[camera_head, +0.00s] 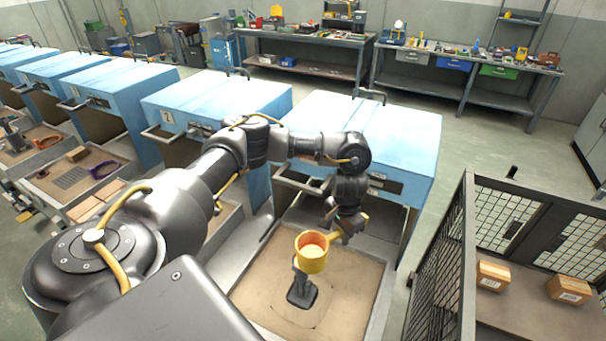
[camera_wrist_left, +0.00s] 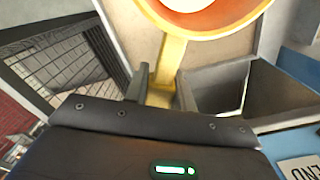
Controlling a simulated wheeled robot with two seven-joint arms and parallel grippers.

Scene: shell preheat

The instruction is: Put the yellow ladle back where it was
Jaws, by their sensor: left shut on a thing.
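The yellow ladle (camera_head: 312,262) has a round cup with an orange-red inside and a short handle. My left gripper (camera_head: 345,230) is shut on its handle and holds the cup upright over a sandy tray in the head view. In the left wrist view, the handle of the ladle (camera_wrist_left: 170,60) runs between the two fingers of my gripper (camera_wrist_left: 163,82), and part of the cup shows at the top. A dark stand (camera_head: 302,289) is on the tray below the cup; I cannot tell if they touch. My right gripper is not in view.
The tray (camera_head: 377,300) sits in front of a blue box-like machine (camera_head: 395,130), one of several in a row. Workbenches (camera_head: 300,42) line the back. Sand around the stand is clear.

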